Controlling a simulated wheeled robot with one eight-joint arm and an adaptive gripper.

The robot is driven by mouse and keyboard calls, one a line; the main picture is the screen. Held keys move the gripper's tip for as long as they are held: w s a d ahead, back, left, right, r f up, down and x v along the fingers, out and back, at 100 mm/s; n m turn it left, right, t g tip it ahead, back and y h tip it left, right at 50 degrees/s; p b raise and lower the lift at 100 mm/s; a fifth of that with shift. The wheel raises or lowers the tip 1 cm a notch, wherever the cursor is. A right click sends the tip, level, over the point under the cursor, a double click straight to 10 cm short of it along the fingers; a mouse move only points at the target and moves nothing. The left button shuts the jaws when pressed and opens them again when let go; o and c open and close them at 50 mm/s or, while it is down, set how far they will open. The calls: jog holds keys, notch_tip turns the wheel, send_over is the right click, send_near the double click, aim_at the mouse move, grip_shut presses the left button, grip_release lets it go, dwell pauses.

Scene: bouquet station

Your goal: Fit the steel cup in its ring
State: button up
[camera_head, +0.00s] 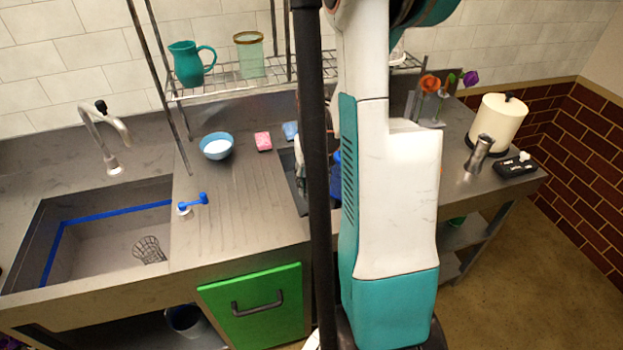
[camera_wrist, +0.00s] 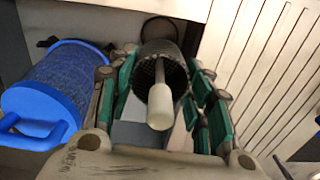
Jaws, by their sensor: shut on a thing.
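My gripper (camera_wrist: 160,100) is shut on a grey, cup-like metal cylinder with a textured wall (camera_wrist: 152,57) in the wrist view. A rod with a white rounded end (camera_wrist: 160,107) stands in its mouth and points toward the camera. A dark round ring (camera_wrist: 160,24) shows just beyond the cylinder; I cannot tell whether they touch. A shiny steel cup (camera_head: 478,154) stands upright at the right end of the counter in the head view, apart from my gripper. My gripper is hidden behind my arm in the head view.
A slatted pale surface (camera_wrist: 265,60) is on the right. The counter also holds a blue bowl (camera_head: 216,147), a pink sponge (camera_head: 263,141), a paper roll (camera_head: 497,122) and a black box (camera_head: 516,166).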

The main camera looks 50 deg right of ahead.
jog(key=shift+f+b, duration=3.7)
jog(key=shift+f, duration=1.65)
jog(key=shift+f+b, duration=0.25)
jog(key=shift+b, duration=0.1)
jog(key=shift+f+b, duration=0.35)
jog(key=shift+f+b, duration=0.35)
jog(key=shift+f, duration=0.05)
jog(key=shift+f+b, duration=0.35)
